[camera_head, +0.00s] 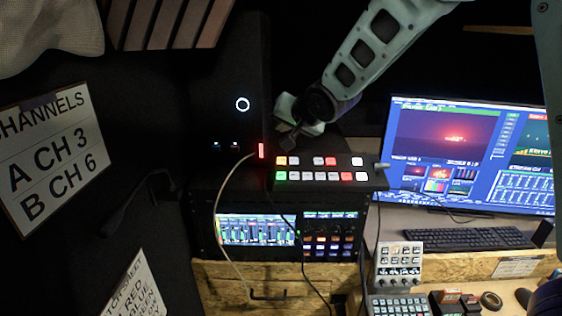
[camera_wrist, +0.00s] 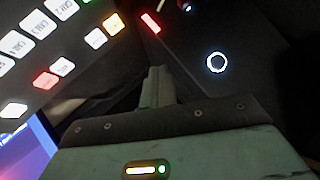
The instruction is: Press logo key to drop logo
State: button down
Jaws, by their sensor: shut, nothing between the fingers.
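The switcher panel (camera_head: 312,187) is a dark slab with two rows of lit keys. Its far row has an orange key (camera_head: 281,160), a red key (camera_head: 330,161) and a lone white key (camera_head: 357,161) at the right end. No legend reading "logo" is legible, so I cannot tell which is the logo key. My gripper (camera_head: 287,142) is shut and empty, behind the panel's left part. Its fingers (camera_wrist: 157,72) point beside the keys, apart from them.
A red light (camera_head: 261,150) with a white cable sits left of the panel. A dark box with a glowing ring (camera_head: 243,104) stands behind it. A monitor (camera_head: 470,150) and a keyboard (camera_head: 468,238) are at the right. A rack with screens (camera_head: 256,229) is below.

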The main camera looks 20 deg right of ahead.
jog(key=f+b, duration=0.1)
jog(key=f, duration=0.1)
jog(key=w+f+b, duration=0.1)
jog(key=f+b, duration=0.1)
jog(key=f, duration=0.1)
jog(key=f+b, duration=0.1)
jog(key=f, duration=0.1)
jog(key=shift+w+d+f, duration=0.3)
jog(key=shift+w+f, duration=0.1)
jog(key=shift+f+b, duration=0.15)
jog(key=shift+b, duration=0.15)
dwell(1.4)
jog(key=shift+w+f, duration=0.1)
jog(key=shift+f, duration=0.15)
jog(key=shift+w+d+f+b, duration=0.1)
jog(key=shift+f+b, duration=0.3)
jog(key=shift+b, duration=0.15)
dwell(0.6)
jog(key=shift+r, duration=0.1)
jog(key=shift+s+r+p, duration=0.2)
jog(key=shift+r+p, duration=0.25)
jog(key=shift+r, duration=0.25)
jog(key=r+p, duration=0.1)
jog(key=r, duration=0.2)
jog(key=s+r+p, duration=0.1)
jog(key=r, duration=0.1)
jog(key=shift+s+a+p, duration=0.1)
jog(key=shift+a+p, duration=0.2)
